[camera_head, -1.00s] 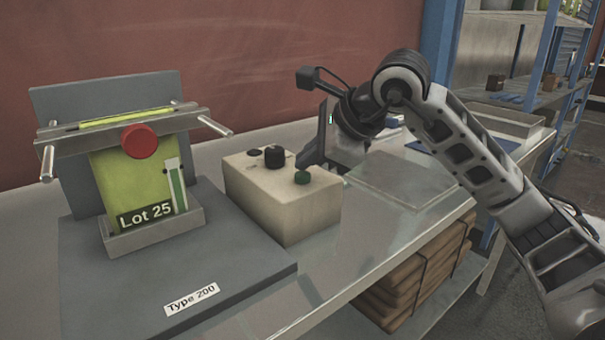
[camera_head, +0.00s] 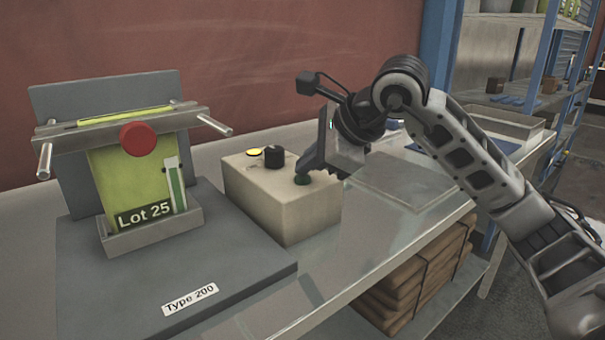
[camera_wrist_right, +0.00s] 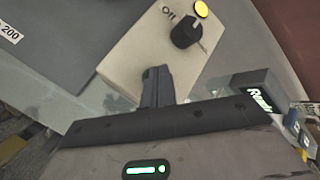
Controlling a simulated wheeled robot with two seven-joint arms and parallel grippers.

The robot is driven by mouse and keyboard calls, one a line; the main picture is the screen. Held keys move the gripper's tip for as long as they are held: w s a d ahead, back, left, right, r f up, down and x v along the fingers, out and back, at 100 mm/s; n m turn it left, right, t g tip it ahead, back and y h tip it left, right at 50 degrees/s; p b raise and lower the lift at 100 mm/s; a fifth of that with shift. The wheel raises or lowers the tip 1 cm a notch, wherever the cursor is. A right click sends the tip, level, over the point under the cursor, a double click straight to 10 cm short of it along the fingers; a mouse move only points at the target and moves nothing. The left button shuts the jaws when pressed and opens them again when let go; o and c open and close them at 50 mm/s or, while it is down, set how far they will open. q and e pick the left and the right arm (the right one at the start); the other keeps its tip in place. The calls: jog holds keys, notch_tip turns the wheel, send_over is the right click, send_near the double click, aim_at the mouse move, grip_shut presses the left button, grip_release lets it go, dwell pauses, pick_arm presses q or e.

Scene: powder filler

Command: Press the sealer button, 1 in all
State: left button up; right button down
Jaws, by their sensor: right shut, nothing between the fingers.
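A beige control box (camera_head: 275,208) stands on the bench with a green button (camera_head: 302,180), a black knob (camera_head: 273,157) and a yellow lamp (camera_head: 255,151) on top. My right gripper (camera_head: 307,168) is shut and empty, with its fingertips pointing down at the green button. The tips appear to touch it. In the right wrist view the shut fingers (camera_wrist_right: 157,84) cover most of the green button, and only a sliver of green shows. The black knob (camera_wrist_right: 187,31) and the lit yellow lamp (camera_wrist_right: 201,8) show beyond. My left gripper is out of view.
To the left, a sealer stand (camera_head: 140,165) holds a green pouch labelled Lot 25, with a red knob (camera_head: 138,138) in front. A clear flat plate (camera_head: 400,185) lies right of the box. A small display (camera_wrist_right: 258,95) shows in the wrist view. Shelving stands at the back right.

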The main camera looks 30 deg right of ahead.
aim_at(309, 178)
jog(key=shift+r, duration=0.1)
jog(key=shift+r+p, duration=0.8)
jog(key=shift+p, duration=0.05)
notch_tip(309, 178, up, 5)
jog(key=p, duration=0.4)
jog(key=shift+r, duration=0.1)
dwell(0.7)
